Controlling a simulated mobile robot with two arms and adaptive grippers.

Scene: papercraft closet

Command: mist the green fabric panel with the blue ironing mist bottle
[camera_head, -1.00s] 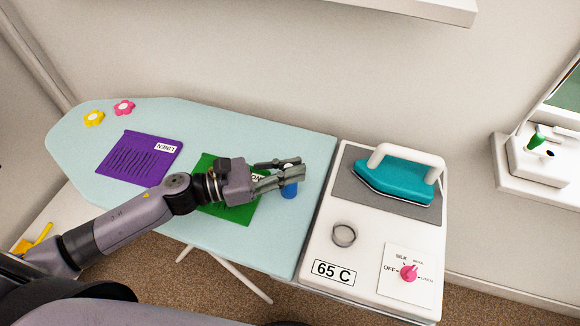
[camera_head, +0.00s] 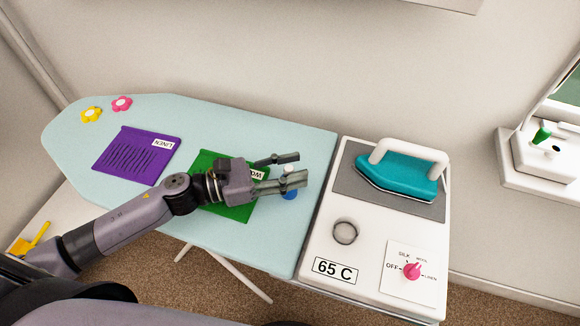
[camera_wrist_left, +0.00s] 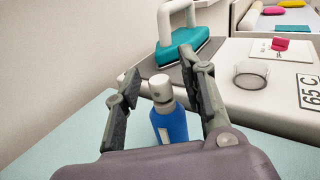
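The blue mist bottle (camera_head: 289,195) stands upright on the ironing board near its right end; in the head view a finger partly hides it. In the left wrist view the blue bottle (camera_wrist_left: 171,125) with its white top is between the spread fingers, with gaps at both sides. My left gripper (camera_head: 300,168) is open around the bottle; it also shows in the left wrist view (camera_wrist_left: 160,66). The green fabric panel (camera_head: 233,212), labelled as wool, lies flat on the board under my left gripper, partly hidden by it. My right gripper is not in view.
The pale ironing board (camera_head: 215,118) also holds a purple linen panel (camera_head: 137,158) and two flower pieces at the far left. To the right, a white station (camera_head: 320,240) carries a teal iron (camera_head: 398,180), a clear ring (camera_head: 345,232) and a pink dial (camera_head: 411,270).

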